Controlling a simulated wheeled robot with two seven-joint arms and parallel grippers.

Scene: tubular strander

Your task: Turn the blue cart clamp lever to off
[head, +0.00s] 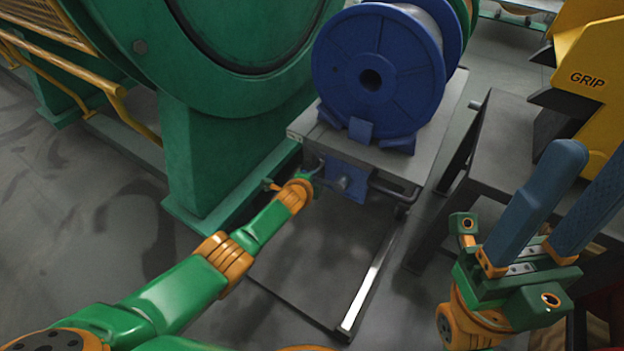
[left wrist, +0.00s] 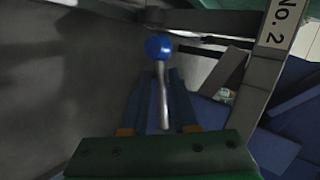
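In the left wrist view, a metal lever (left wrist: 163,100) with a blue ball knob (left wrist: 158,47) lies in line between my left fingers, which are partly open. A narrow gap shows on each side of the lever. The knob is past the fingertips. My right gripper (head: 573,195) is open and empty at the lower right.
A green machine housing (head: 225,150) stands left of the cart. The blue reel (head: 375,80) sits on the cart top. A dark table (head: 510,140) and a yellow machine marked GRIP (head: 590,80) stand at the right.

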